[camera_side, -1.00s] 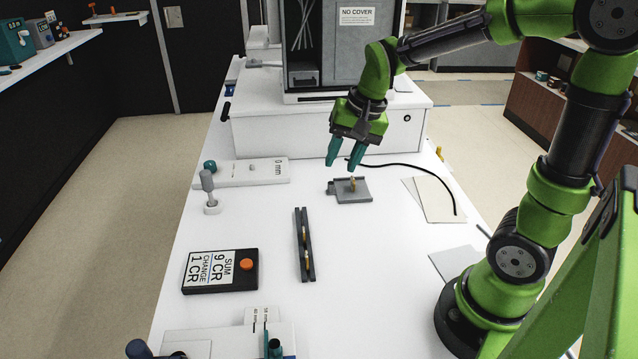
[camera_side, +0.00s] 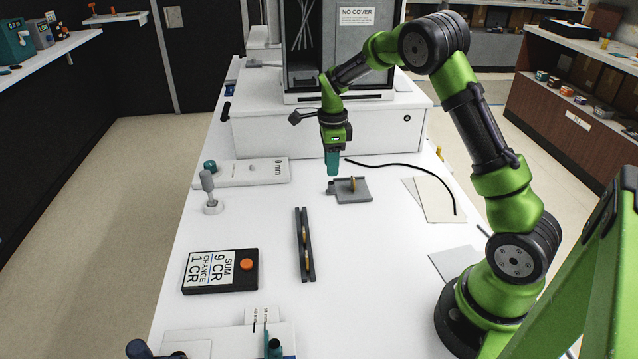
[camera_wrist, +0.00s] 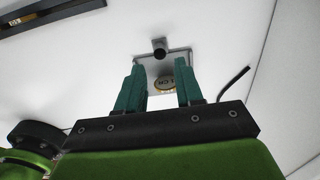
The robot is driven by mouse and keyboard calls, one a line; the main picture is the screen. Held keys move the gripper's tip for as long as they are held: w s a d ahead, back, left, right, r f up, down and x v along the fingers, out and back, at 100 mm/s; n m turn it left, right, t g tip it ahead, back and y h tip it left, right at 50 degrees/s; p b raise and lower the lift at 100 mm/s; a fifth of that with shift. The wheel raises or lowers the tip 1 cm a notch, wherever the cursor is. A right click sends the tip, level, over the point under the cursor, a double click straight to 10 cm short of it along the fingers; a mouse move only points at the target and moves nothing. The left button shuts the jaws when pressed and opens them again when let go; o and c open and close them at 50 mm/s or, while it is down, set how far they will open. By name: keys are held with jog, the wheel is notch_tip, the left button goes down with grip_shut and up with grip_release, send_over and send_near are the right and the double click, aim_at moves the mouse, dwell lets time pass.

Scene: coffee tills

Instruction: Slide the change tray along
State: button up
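The change tray (camera_side: 362,195) is a small flat grey plate lying on the white counter. A gold-rimmed coin (camera_side: 352,184) stands on it, and a small grey knob (camera_side: 331,187) sticks out at its left. My gripper (camera_side: 332,174) points down just above the knob side of the tray; contact cannot be told. In the wrist view my gripper (camera_wrist: 159,63) is open, with two teal fingers apart. The tray (camera_wrist: 157,68) shows beyond and between them, with the coin (camera_wrist: 160,84) in the gap and the knob (camera_wrist: 159,47) past the fingertips.
A dark slotted rail (camera_side: 299,245) with coins stands nearer on the counter. A display (camera_side: 196,287) reading "SUM 9 CR, CHANGE 1 CR" has an orange button. A white cabinet base (camera_side: 300,135) stands behind; a black cable (camera_side: 410,170) and pale sheets (camera_side: 440,205) lie right.

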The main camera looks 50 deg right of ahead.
aim_at(331, 183)
notch_tip(331, 183, down, 6)
grip_shut()
jog(key=shift+s+d+r, duration=0.15)
jog(key=shift+s+d, duration=4.6)
jog(key=shift+d, duration=0.05)
jog(key=shift+o, duration=1.1)
grip_release()
